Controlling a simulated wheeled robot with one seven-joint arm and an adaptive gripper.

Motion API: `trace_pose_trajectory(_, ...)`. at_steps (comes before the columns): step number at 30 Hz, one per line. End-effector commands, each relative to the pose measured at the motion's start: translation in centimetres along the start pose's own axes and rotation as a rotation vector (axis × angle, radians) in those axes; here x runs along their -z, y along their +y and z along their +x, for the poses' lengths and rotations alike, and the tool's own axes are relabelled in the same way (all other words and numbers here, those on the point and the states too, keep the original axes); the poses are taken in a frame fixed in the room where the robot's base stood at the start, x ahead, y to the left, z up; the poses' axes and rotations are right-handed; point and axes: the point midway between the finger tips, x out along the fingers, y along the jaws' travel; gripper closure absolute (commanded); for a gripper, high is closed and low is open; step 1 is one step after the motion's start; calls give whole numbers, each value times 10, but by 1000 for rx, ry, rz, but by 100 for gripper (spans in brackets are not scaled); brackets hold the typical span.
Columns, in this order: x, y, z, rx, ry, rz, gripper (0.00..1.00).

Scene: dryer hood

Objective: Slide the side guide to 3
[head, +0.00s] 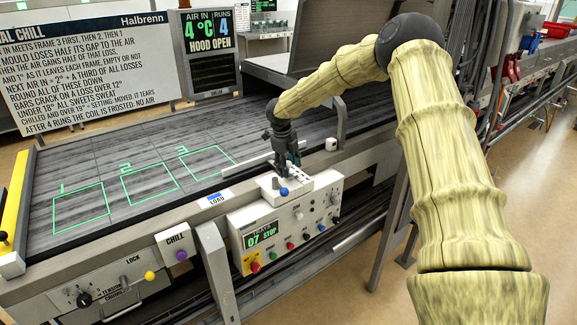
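My gripper (287,160) points down at the near edge of the belt, just above a small white plate (300,181) with dark marks and a blue ball knob (284,192). The fingers are dark and small, and whether they are open or hold something is unclear. A thin white bar (248,165) lies along the belt's near side, to the left of my gripper; it may be the side guide. Its right end is partly hidden by my gripper. Green outlined frames numbered 1 (81,209), 2 (149,184) and 3 (207,162) are marked on the belt.
A control box (285,228) with knobs and a display reading "07 STOP" hangs below. A CHILL box (173,245) with a purple knob is to its left. A raised hood (300,70) stands behind my arm. The grey belt (110,165) is clear of loose objects.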

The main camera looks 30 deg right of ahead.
Motion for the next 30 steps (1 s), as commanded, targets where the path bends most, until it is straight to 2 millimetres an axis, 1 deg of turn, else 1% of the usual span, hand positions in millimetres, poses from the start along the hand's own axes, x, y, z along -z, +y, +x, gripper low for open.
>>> trace_pose_trajectory(5, 0, 0, -1, 0, 0, 0, 51)
trace_pose_trajectory(8, 0, 0, -6, 0, -1, 0, 51)
trace_pose_trajectory(10, 0, 0, -13, 0, -1, 0, 51)
trace_pose_trajectory(14, 0, 0, -34, 0, -3, 0, 51)
trace_pose_trajectory(21, 0, -1, -78, -1, -2, 1, 51)
trace_pose_trajectory(24, 0, -1, -93, -1, -1, 1, 51)
trace_pose_trajectory(27, 0, -1, -105, -1, -2, 1, 51)
trace_pose_trajectory(30, 0, 0, -113, -1, 0, 1, 51)
